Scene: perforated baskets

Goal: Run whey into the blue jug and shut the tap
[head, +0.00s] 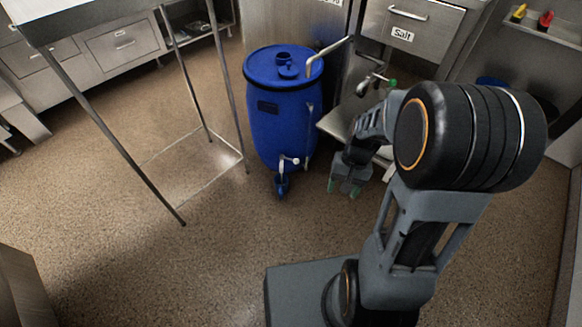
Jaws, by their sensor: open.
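A small blue jug (282,186) is directly below the tap. Whether any whey runs from the tap, or is in the jug, is too small to tell. My gripper (343,188) is to the right of the tap and jug, apart from both, pointing down with green-tipped fingers. It is open, and nothing shows between the fingers.
A metal table with thin legs (120,145) stands left of the barrel. A steel cabinet with a drawer labelled "Salt" (403,34) is behind on the right. The brown floor (210,260) in front is clear.

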